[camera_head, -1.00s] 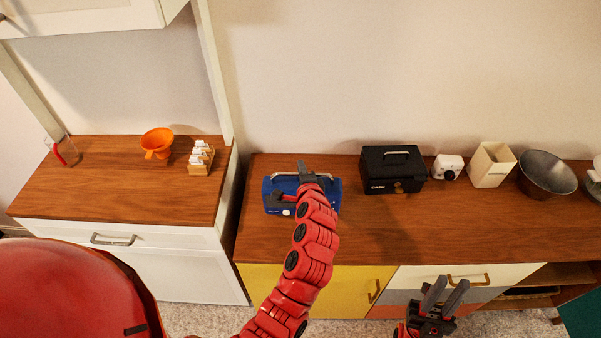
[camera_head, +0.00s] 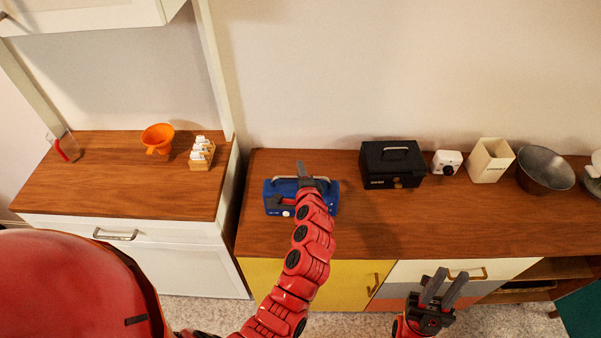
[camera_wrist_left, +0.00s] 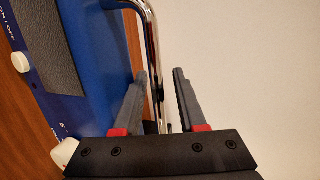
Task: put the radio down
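The blue radio (camera_head: 328,200) stands upright on the wooden counter, left of the black box, with its silver handle on top. My left gripper (camera_head: 292,184) is at the radio from the front and hides part of it. In the left wrist view, the radio's blue body (camera_wrist_left: 95,60) fills the left side, and the chrome handle (camera_wrist_left: 148,30) runs between the two fingers of my left gripper (camera_wrist_left: 162,85). The fingers are apart, with a visible gap beside the handle. My right gripper (camera_head: 445,288) is open and empty, in front of the drawers.
The wooden counter (camera_head: 400,235) is clear in front of the radio. A black box (camera_head: 392,165), white camera (camera_head: 447,162), cream container (camera_head: 491,161) and metal bowl (camera_head: 546,170) stand to the right.

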